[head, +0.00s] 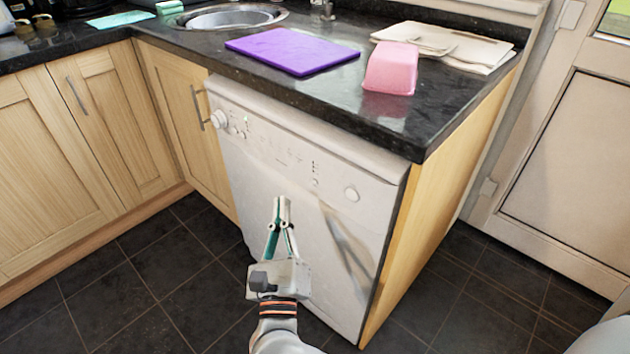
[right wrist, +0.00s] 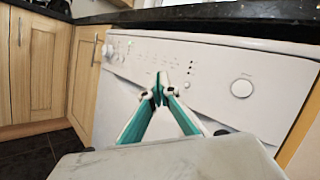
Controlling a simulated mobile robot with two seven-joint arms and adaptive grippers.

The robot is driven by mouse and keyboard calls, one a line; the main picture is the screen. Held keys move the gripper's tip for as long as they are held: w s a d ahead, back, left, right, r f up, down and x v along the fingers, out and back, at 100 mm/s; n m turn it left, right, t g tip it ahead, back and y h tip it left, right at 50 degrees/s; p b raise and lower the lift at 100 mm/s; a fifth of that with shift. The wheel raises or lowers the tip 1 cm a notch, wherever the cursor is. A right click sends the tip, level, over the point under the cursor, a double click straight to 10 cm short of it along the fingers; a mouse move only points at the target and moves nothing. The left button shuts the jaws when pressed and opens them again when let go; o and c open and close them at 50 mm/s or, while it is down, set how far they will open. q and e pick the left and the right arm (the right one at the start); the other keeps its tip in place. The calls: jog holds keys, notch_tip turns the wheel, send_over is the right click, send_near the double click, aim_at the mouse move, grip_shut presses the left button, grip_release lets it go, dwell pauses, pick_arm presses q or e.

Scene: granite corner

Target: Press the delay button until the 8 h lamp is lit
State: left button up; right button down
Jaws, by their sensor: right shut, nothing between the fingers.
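The white dishwasher (head: 250,165) stands under the counter, its control panel along the top of its front. A short column of small lamps or marks (head: 314,166) sits right of the panel's middle, with a small round button (head: 316,182) below it. In the right wrist view that button (right wrist: 187,84) is just right of my fingertips. The labels are too small to read, and I cannot tell whether the 8 h lamp is lit. My right gripper (head: 283,200) is shut and empty, in front of the door and below the panel in the head view. My left gripper is not in view.
A large round button (head: 352,194) is at the panel's right and a round knob (head: 219,118) at its left. The dark counter (head: 330,95) overhangs the panel and bears a purple board (head: 292,51) and a pink tub (head: 391,70). Dark floor tiles lie in front.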

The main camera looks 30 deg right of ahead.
aim_at(315, 182)
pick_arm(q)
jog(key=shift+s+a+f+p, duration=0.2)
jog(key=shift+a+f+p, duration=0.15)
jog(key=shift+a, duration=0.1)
pick_arm(e)
jog(key=w+d, duration=0.2)
jog(key=d, duration=0.3)
jog(key=shift+d, duration=0.4)
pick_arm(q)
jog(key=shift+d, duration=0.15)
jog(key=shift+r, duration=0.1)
pick_arm(e)
jog(key=shift+w, duration=0.1)
dwell(0.4)
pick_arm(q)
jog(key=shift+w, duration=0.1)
pick_arm(e)
jog(key=shift+w+d, duration=0.1)
jog(key=shift+d, duration=0.3)
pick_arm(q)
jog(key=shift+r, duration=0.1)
pick_arm(e)
jog(key=shift+w+d, duration=0.1)
jog(key=shift+d, duration=0.2)
dwell(0.6)
jog(key=shift+a, duration=0.1)
jog(key=shift+s+a, duration=0.25)
jog(key=shift+a, duration=0.35)
